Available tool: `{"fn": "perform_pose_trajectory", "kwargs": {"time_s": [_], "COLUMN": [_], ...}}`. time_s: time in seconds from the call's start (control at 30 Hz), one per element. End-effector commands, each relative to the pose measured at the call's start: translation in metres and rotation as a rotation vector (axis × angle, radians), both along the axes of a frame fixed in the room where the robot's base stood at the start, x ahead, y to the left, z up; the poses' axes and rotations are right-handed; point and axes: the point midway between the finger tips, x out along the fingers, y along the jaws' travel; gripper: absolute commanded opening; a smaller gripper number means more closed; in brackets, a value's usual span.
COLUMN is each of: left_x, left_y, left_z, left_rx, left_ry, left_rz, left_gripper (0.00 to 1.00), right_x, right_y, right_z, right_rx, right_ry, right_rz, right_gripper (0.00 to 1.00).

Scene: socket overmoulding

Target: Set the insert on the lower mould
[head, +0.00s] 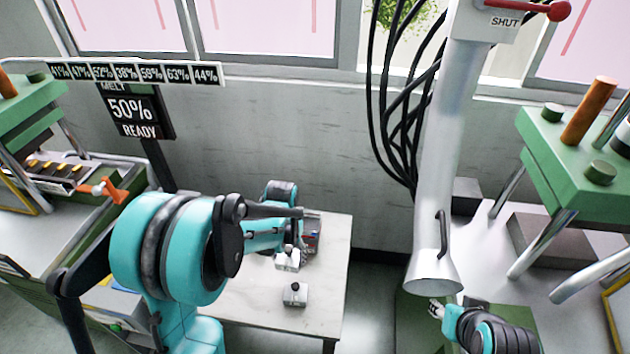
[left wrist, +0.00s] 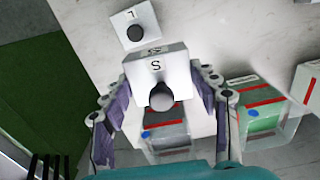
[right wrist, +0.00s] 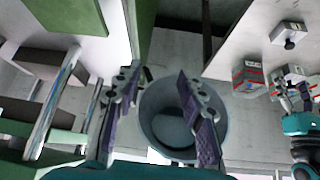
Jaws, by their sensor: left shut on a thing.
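A pale block marked S with a dark round knob (left wrist: 157,66) is held between the fingers of my left gripper (left wrist: 163,92). In the head view the left gripper (head: 290,250) holds this block (head: 287,263) over the white table. A similar pale block with a dark knob (left wrist: 134,22) lies apart from it on the table; it also shows in the head view (head: 295,297). My right gripper (right wrist: 155,95) is open, with nothing seen between its fingers; in the head view it (head: 437,309) is below the hood. I cannot make out the lower mould for certain.
The grey suction hood (head: 433,285) hangs from a pipe at the right; its round mouth (right wrist: 155,125) shows behind my right fingers. Clear boxes with red stripes (left wrist: 262,112) stand on the white table (head: 328,270). A green press (head: 580,165) stands at the right, another (head: 30,105) at the left.

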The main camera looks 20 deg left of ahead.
Motion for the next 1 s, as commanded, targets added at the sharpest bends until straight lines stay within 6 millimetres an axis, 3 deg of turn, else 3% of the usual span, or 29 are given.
{"fn": "perform_pose_trajectory", "kwargs": {"time_s": [0.1,0.2,1.0], "left_x": [-0.006,-0.009,-0.010], "left_y": [-0.029,-0.040,-0.041], "left_z": [-0.001,-0.002,-0.002], "left_rx": [0.000,0.001,0.000], "left_ry": [0.000,0.000,0.000], "left_rz": [-0.041,-0.055,-0.056], "left_gripper": [0.05,0.05,0.05], "right_x": [0.000,0.000,0.000], "right_y": [0.000,0.000,0.000], "right_z": [0.000,0.000,0.000], "right_rx": [0.000,0.000,0.000], "right_ry": [0.000,0.000,0.000], "right_rz": [0.000,0.000,0.000], "right_gripper": [0.40,0.40,0.40]}}
